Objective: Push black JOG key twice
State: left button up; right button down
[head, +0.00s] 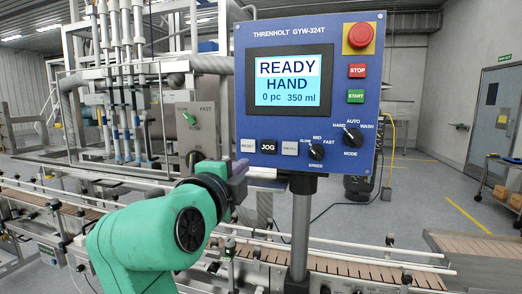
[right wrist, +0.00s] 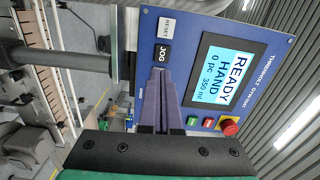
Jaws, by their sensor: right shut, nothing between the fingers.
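The black JOG key (head: 268,146) sits in the lower row of the blue control panel (head: 216,0) in the head view, between two pale keys. The panel's screen (head: 287,79) reads READY, HAND, 0 pc, 350 ml. My right gripper (head: 240,166) is shut and empty, left of and below the JOG key in the head view. In the right wrist view, the shut fingertips (right wrist: 160,72) lie right beside the JOG key (right wrist: 163,53), whose label shows clear. I cannot tell whether they touch the panel. My left gripper is not in view.
A white RESET key (head: 248,146) adjoins JOG on the left. A pale key (head: 290,148), speed knob (head: 316,151) and mode knob (head: 352,135) lie to the right. Red STOP (head: 357,71), green START (head: 356,96) and an emergency button (head: 360,37) are higher. A conveyor (head: 345,274) runs below.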

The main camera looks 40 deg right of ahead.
jog(key=m, duration=0.1)
jog(key=p, duration=0.7)
send_near(267, 147)
jog(key=x, duration=0.6)
jog(key=shift+w+d+r, duration=0.1)
jog(key=shift+w+d, duration=0.1)
jog(key=shift+d, duration=0.2)
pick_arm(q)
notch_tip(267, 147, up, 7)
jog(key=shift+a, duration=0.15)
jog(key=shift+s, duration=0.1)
